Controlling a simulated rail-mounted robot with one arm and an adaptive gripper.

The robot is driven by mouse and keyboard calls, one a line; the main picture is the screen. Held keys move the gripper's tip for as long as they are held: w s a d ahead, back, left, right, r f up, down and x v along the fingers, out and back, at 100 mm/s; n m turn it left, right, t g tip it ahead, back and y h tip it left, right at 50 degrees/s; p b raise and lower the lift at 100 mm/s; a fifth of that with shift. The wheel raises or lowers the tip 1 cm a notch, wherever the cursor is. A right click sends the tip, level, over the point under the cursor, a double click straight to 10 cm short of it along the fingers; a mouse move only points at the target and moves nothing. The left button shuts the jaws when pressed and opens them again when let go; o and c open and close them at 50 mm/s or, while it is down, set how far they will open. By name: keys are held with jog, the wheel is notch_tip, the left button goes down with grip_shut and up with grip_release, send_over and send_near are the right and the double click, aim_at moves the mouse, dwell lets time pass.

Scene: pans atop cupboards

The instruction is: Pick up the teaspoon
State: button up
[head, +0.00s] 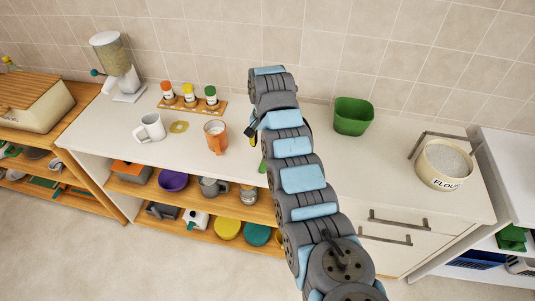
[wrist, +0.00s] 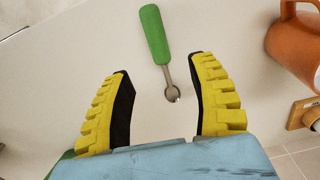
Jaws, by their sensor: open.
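The teaspoon (wrist: 154,36) has a green handle and a small metal bowl. In the wrist view it lies flat on the white countertop, handle toward the top and bowl toward my gripper (wrist: 160,68). The gripper's two yellow, black-padded fingers are spread apart with nothing held. The bowl end shows between the fingertips, touching neither; most of the handle is beyond them. In the head view a bit of the green handle (head: 262,166) shows beside my arm, which hides the rest. The gripper (head: 252,133) is mostly hidden there too.
An orange mug (head: 216,137) stands left of the gripper, also in the wrist view (wrist: 296,45). A green container (head: 352,117) and flour pot (head: 444,166) stand right. Counter between them is clear.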

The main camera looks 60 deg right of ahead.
jog(key=shift+f+p, duration=0.55)
jog(key=shift+f, duration=2.3)
jog(key=shift+s+f+b, duration=0.1)
jog(key=shift+f+b, duration=0.2)
jog(key=shift+f, duration=0.95)
grip_shut()
